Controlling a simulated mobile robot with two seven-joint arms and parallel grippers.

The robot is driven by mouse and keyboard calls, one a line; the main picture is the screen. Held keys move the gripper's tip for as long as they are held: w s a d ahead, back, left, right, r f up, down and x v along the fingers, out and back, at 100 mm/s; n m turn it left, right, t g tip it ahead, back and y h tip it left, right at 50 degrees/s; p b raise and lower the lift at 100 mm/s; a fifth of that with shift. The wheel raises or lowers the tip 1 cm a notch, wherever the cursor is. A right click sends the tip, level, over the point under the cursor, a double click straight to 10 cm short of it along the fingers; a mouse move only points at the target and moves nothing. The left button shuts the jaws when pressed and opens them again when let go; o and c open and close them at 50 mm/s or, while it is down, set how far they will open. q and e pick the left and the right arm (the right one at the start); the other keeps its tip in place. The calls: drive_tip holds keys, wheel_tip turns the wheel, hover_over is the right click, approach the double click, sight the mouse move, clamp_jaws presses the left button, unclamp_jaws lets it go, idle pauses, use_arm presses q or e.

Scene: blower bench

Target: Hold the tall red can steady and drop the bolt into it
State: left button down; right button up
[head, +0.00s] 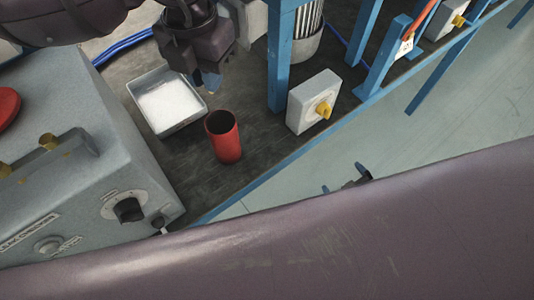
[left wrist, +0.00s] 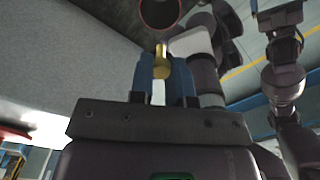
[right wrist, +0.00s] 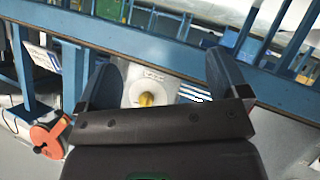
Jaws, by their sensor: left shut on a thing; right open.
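The tall red can (head: 225,138) stands upright and open-topped on the dark bench in the head view. Its round rim (left wrist: 160,26) also shows at the top of the left wrist view. My left gripper (head: 208,82) is behind the can, toward the white tray. My right gripper (head: 345,181) is open and empty, out past the bench's front edge and apart from the can. Its spread fingers (right wrist: 163,82) show in the right wrist view.
A white-filled tray (head: 191,126) lies behind the can. A grey box with a yellow knob (head: 300,112) stands right of it, by a blue post (head: 280,65). A large grey machine (head: 75,205) fills the left. Bare bench lies around the can.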

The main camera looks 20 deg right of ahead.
drive_tip(key=w+a+r+n+t+y, duration=0.2)
drive_tip(key=w+a+r+n+t, duration=0.15)
drive_tip(key=n, duration=0.55)
use_arm(q)
drive_tip(key=shift+w, duration=0.1)
use_arm(e)
drive_tip(key=n+g+y, duration=0.3)
drive_tip(key=n+y, duration=0.7)
drive_tip(key=n, duration=1.9)
approach(236, 147)
drive_tip(key=shift+n, duration=0.4)
drive_tip(key=x, duration=1.3)
